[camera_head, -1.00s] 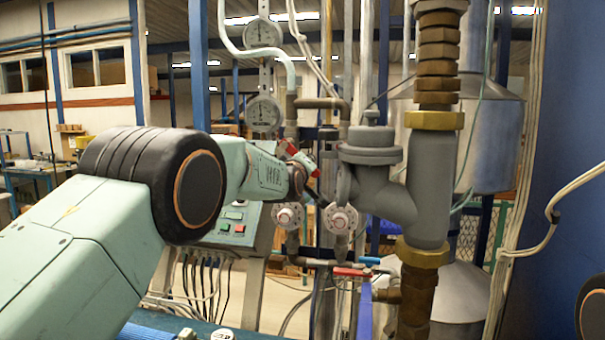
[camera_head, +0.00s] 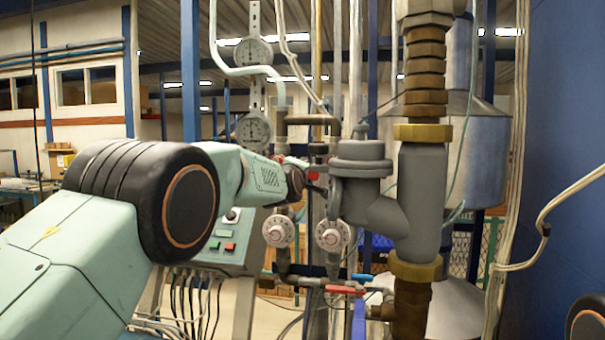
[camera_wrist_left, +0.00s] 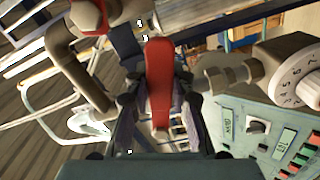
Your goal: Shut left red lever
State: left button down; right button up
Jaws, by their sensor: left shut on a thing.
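The left red lever (camera_wrist_left: 159,75) lies lengthwise between the two fingers of my left gripper (camera_wrist_left: 158,112) in the left wrist view. The fingers are closed on its sides, and its far end sticks out beyond them. In the head view my left wrist reaches the pipes left of the grey valve body (camera_head: 362,160). Only a small bit of red shows at the fingers there, and the lever's exact angle to its pipe is hard to tell. My right gripper is out of view.
Two white dials (camera_head: 278,231) (camera_head: 332,235) sit just below the gripper. Another red handle (camera_head: 345,290) and a blue handle (camera_head: 362,277) are lower down. Round gauges (camera_head: 253,130) hang at upper left. A control box (camera_head: 228,240) with buttons stands below my arm.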

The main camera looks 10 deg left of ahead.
pick_arm(q)
jog(key=shift+a+r, duration=0.15)
jog(key=shift+r, duration=0.2)
jog(key=c, duration=1.4)
grip_release()
jog(key=shift+c, duration=0.2)
jog(key=o, duration=0.3)
jog(key=shift+s+f, duration=0.1)
jog(key=shift+s, duration=0.05)
jog(key=shift+f, duration=0.15)
jog(key=s, duration=0.7)
jog(key=shift+s, duration=0.35)
jog(key=shift+w, duration=0.15)
